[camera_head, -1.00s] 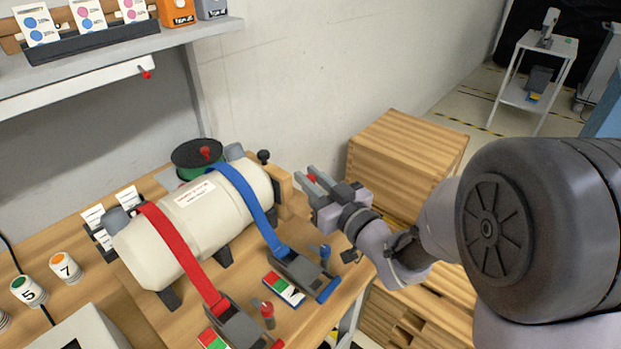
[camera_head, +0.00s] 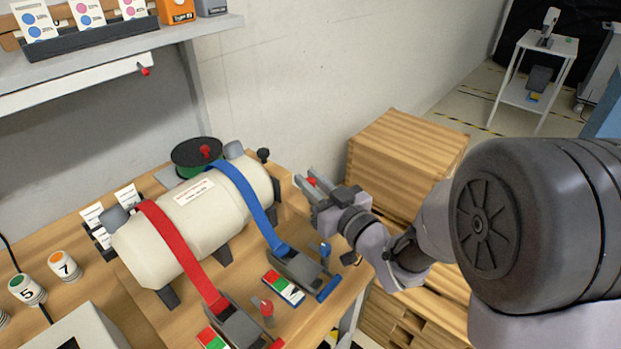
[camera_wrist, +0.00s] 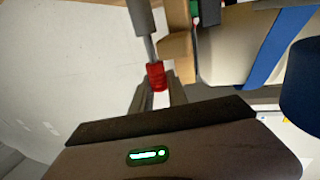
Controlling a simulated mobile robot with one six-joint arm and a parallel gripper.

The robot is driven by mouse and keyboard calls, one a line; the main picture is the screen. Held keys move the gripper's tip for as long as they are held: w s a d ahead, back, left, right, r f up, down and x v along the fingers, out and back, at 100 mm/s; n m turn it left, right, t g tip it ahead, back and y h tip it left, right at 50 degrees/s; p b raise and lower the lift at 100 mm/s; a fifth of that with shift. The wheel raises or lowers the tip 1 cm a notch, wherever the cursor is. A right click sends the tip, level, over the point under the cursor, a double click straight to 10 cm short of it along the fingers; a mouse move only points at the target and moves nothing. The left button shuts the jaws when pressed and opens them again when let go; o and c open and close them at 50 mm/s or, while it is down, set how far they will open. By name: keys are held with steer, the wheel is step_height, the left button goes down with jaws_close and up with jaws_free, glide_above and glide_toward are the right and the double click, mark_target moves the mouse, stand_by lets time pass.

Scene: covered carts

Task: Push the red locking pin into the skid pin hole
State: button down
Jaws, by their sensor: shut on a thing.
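My gripper (camera_head: 306,180) is shut on the red locking pin (camera_head: 311,181), just right of the tank's right end. In the wrist view the pin's red grip (camera_wrist: 156,75) sits between the fingers. A thin metal shaft runs from it up to a grey cylindrical piece (camera_wrist: 142,18). A wooden block (camera_wrist: 178,47) stands close to the right of the pin. The cream tank (camera_head: 190,235) lies on its skid, with red and blue straps over it. The skid pin hole is not clearly visible, and I cannot tell whether the pin is in it.
A green-black spool (camera_head: 197,155) is behind the tank. A wooden crate (camera_head: 405,160) stands behind my gripper. A shelf (camera_head: 110,55) overhangs the back left.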

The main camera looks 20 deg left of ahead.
steer(key=shift+f, duration=0.95)
steer(key=c, duration=1.2)
jaws_free()
